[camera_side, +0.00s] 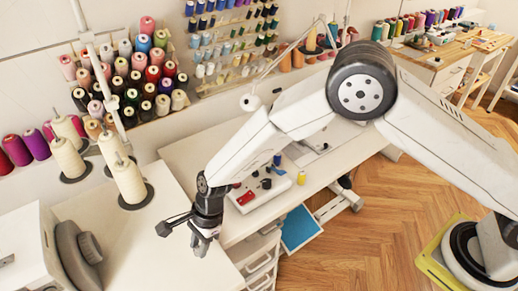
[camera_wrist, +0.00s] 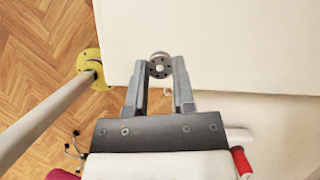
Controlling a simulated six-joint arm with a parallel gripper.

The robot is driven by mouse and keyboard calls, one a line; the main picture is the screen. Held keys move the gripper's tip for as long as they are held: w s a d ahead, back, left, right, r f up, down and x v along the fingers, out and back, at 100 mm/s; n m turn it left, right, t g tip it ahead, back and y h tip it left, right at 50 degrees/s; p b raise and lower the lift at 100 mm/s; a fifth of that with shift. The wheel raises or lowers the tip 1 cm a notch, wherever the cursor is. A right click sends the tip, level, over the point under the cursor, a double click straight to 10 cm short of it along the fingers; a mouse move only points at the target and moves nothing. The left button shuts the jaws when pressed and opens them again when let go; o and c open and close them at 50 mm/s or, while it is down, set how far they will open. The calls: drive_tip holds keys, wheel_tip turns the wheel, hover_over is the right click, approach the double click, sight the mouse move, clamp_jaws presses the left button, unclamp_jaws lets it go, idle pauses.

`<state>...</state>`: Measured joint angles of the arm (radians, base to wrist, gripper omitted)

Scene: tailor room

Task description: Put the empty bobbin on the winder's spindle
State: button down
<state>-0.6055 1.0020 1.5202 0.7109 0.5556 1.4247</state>
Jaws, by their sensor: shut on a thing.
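My gripper (camera_wrist: 160,78) shows in the wrist view with its two grey fingers closed on a small grey metal bobbin (camera_wrist: 160,66). The bobbin has a ring of holes in its face and sits between the fingertips, with no thread seen on it. In the side view my gripper (camera_side: 202,243) points down at the right edge of the near white table; the bobbin is too small to tell there. A low white unit (camera_side: 262,187) with red and black parts stands behind and right of my gripper. It may be the winder; I cannot make out its spindle.
Cream thread cones (camera_side: 130,182) stand on the table to the left, and a grey-and-white machine (camera_side: 75,255) is at the front left. Small blue and yellow spools (camera_side: 301,178) are near the white unit. Open drawers (camera_side: 262,265) sit below. The near tabletop (camera_side: 105,225) has free room.

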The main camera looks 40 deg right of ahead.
drive_tip(key=s+d+r, duration=0.6)
drive_tip(key=s+r, duration=0.1)
drive_tip(key=s, duration=0.2)
drive_tip(key=shift+s+d, duration=0.2)
drive_tip(key=shift+d, duration=0.1)
idle(0.6)
drive_tip(key=w+d+r+n+g+h, duration=0.2)
drive_tip(key=w+d+n, duration=0.2)
drive_tip(key=d+n, duration=0.4)
drive_tip(key=w+d+r+n+g+h, duration=0.2)
drive_tip(key=d+n, duration=0.6)
drive_tip(key=d, duration=1.3)
drive_tip(key=shift+w+r, duration=0.8)
drive_tip(key=shift+w, duration=0.25)
drive_tip(key=shift+a, duration=0.1)
